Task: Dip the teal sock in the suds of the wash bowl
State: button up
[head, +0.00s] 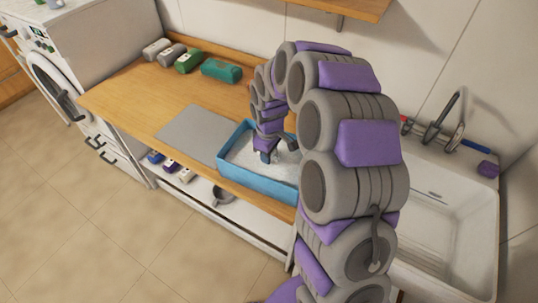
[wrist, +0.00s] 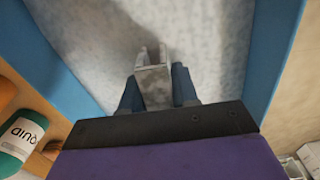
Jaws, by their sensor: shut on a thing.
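The wash bowl (head: 262,181) is a blue rectangular tub on the wooden counter, filled with pale suds (head: 240,152). Its blue wall also shows in the wrist view (wrist: 60,60). My gripper (head: 268,156) reaches down inside the tub. In the wrist view my gripper (wrist: 157,88) has dark blue fingers shut on a pale grey-white thing (wrist: 153,85), low over or touching the suds. I see no teal on this thing and cannot tell whether it is the sock. A teal bundle (head: 221,70) lies at the back of the counter.
A grey mat (head: 195,132) lies left of the tub. Green and grey items (head: 188,61) line the back wall. A white sink (head: 445,200) with taps is at right. A teal labelled item (wrist: 18,138) shows left in the wrist view.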

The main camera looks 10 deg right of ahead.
jog(key=shift+r+p, duration=3.05)
jog(key=shift+r, duration=3.15)
